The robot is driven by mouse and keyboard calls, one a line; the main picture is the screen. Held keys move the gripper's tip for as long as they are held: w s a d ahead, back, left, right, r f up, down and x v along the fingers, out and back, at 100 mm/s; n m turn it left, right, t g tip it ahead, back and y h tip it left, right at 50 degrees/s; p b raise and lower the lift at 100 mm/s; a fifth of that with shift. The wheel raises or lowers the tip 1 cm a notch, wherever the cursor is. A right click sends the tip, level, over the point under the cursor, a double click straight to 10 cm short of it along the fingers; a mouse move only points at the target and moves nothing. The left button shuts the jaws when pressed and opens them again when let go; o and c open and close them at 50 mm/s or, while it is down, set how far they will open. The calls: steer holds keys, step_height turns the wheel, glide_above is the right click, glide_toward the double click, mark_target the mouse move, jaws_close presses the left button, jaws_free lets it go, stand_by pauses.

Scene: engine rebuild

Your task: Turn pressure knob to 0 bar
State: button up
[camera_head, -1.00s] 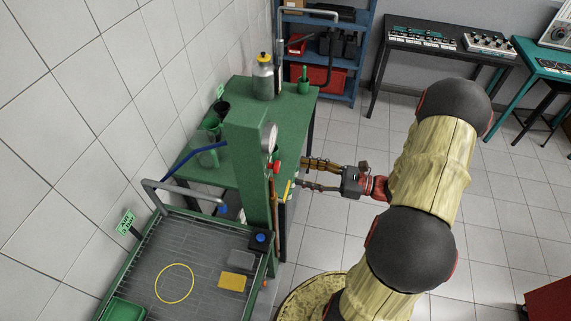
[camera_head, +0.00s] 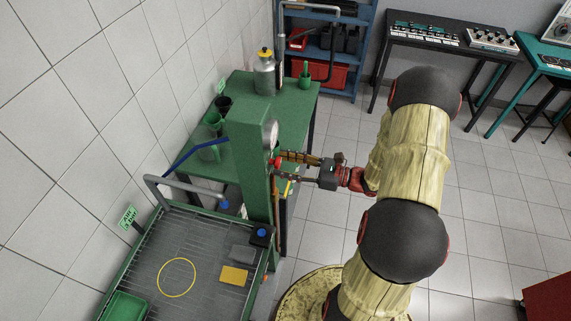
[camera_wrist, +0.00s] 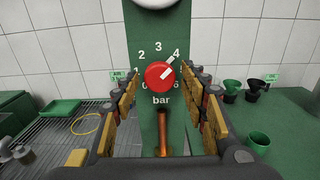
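The red pressure knob (camera_wrist: 159,75) sits on a green column (camera_wrist: 142,35) in the wrist view, with white numbers around it and "bar" below. Its white pointer mark points up and right, toward the 4. In the head view, the knob (camera_head: 277,162) is a small red spot on the column's right side. My gripper (camera_head: 281,166) is open at the column. In the wrist view, its fingers (camera_wrist: 162,80) stand left and right of the knob, with gaps on both sides. I cannot tell their exact depth relative to it.
A round gauge (camera_head: 270,134) is above the knob. A copper pipe (camera_wrist: 162,135) runs below it. A green table (camera_head: 245,95) with a metal bottle (camera_head: 264,78) stands behind, and a wash tray (camera_head: 205,265) in front.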

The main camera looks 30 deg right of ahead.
steer(key=c, duration=0.9)
steer(key=shift+c, duration=0.2)
steer(key=n+b, duration=3.5)
steer(key=b, duration=0.3)
steer(key=shift+n, duration=0.4)
